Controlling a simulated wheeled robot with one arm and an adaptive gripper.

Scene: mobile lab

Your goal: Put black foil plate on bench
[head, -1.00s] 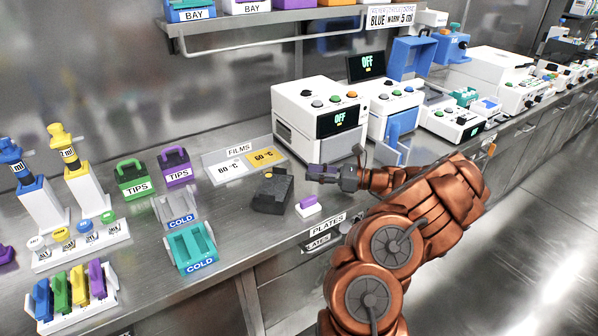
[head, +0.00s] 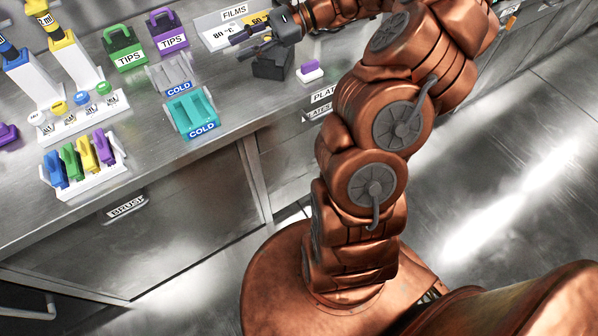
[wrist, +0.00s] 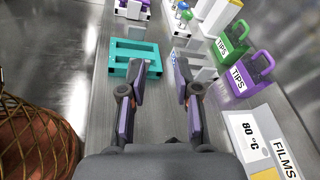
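I cannot make out a black foil plate for certain in either view. My gripper (head: 252,44) hangs over the bench (head: 240,117), level, with its fingers pointing left in the head view. The wrist view shows my gripper (wrist: 158,92) open, with nothing between its two fingers. A dark block (head: 271,67) stands on the bench just below the gripper and is partly hidden by it. A small white piece with a purple top (head: 310,72) lies to the right of the block. The PLATES drawer label (head: 322,94) is on the bench front.
A teal COLD holder (head: 192,112) and a grey COLD holder (head: 171,75) stand left of the gripper. Green (head: 123,48) and purple (head: 167,32) TIPS boxes and the FILMS tray (head: 213,32) are behind. Bare bench lies in front of the dark block.

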